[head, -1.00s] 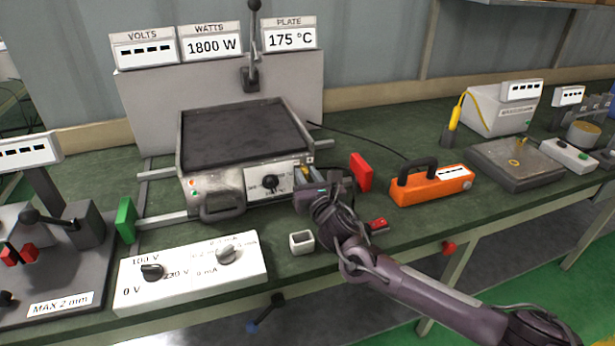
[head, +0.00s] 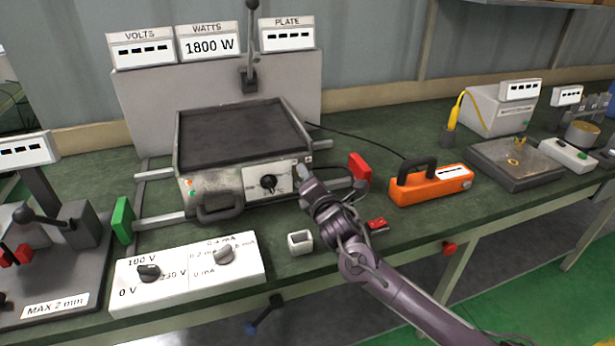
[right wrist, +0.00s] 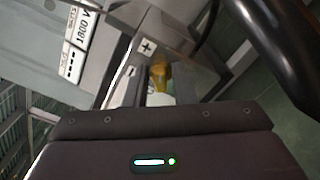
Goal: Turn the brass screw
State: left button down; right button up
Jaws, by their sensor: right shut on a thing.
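The brass screw (right wrist: 160,76) shows in the right wrist view, between the two fingers, in front of a grey face with plus and minus marks. My right gripper (right wrist: 161,88) is shut on it. In the head view my right gripper (head: 303,173) is at the right end of the front panel of the hotplate (head: 238,187), and its wrist hides the screw. My left gripper is in neither view.
A red block (head: 360,167), an orange handled device (head: 430,187) and a small red item (head: 377,224) lie to the right. A lever (head: 250,50) rises behind the hotplate.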

jog(key=m, duration=0.7)
jog(key=shift+f, duration=0.35)
dwell(0.4)
jog(key=o, duration=0.7)
jog(key=shift+o, duration=0.2)
jog(key=shift+d, duration=0.1)
jog(key=shift+r, duration=0.1)
jog(key=v, duration=0.8)
jog(key=shift+w, duration=0.1)
